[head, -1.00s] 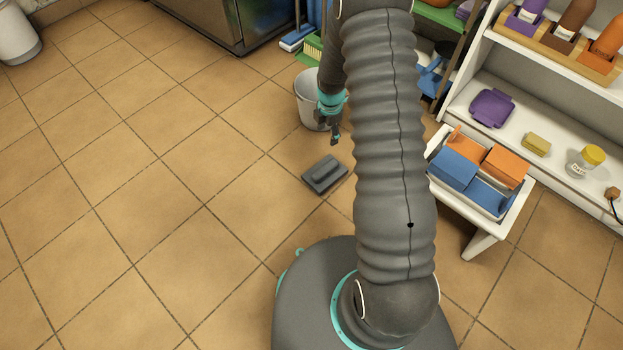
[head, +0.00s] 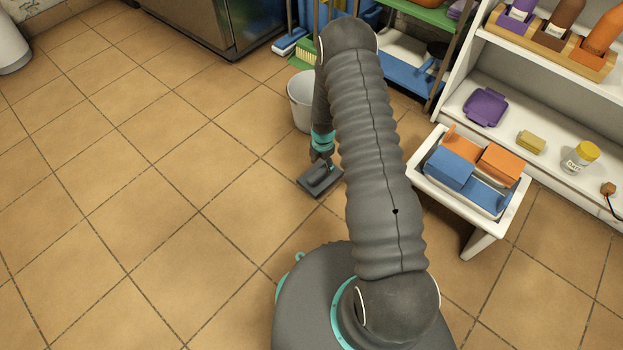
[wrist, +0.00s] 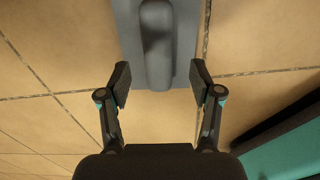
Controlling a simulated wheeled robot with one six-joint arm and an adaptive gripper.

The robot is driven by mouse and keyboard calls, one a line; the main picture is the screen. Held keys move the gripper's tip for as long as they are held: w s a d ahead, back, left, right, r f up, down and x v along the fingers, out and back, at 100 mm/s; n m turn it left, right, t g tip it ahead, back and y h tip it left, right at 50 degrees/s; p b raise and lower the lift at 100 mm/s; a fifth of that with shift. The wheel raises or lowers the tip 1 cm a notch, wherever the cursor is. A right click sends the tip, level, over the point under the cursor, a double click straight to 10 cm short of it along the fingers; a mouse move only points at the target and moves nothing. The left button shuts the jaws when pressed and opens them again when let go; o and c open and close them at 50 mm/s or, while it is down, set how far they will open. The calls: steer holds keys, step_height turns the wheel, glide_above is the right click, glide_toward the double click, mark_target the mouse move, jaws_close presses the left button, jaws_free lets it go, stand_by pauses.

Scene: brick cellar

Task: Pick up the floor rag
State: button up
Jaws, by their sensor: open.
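The floor rag (head: 320,182) is a dark grey folded cloth with a raised ridge, lying on the tiled floor. In the wrist view the rag (wrist: 183,45) is at the top centre, with its ridge pointing down the picture. My gripper (head: 325,166) is low, right at the rag in the head view, and covers part of it. In the wrist view my gripper (wrist: 160,82) is open, its fingers apart on either side of the rag's near end. Nothing is held. I cannot tell whether the fingers touch the rag or the floor.
A white bucket (head: 301,100) stands close behind the gripper. A white stand (head: 508,220) with blue and orange cloths is at right, beside a white shelf (head: 560,120) with bottles. Open tiled floor (head: 130,200) lies to the left.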

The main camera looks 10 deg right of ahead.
mark_target(321, 172)
steer(key=shift+a+f, duration=0.15)
steer(key=shift+f, duration=2.45)
steer(key=c, duration=1.1)
